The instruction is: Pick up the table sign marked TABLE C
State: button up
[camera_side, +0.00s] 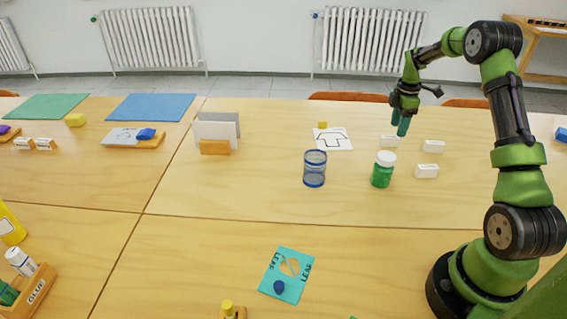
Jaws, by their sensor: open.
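Three small white table signs stand on the wooden table at the right: a rear left one (388,141), a rear right one (433,146) and a front one (427,171). Their lettering is too small to read, so I cannot tell which is marked TABLE C. My gripper (401,126) is open and points down, just above and slightly right of the rear left sign. Nothing shows between its fingers. I cannot tell how high the fingertips are above the table.
A white card with a shirt outline (333,139) and a yellow block (322,125) lie behind. The table's middle front is mostly clear around a teal card (293,262).

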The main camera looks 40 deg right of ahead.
aim_at(389, 141)
jog(key=f, duration=0.5)
jog(key=shift+s+a, duration=0.15)
jog(key=shift+s, duration=0.05)
grip_shut()
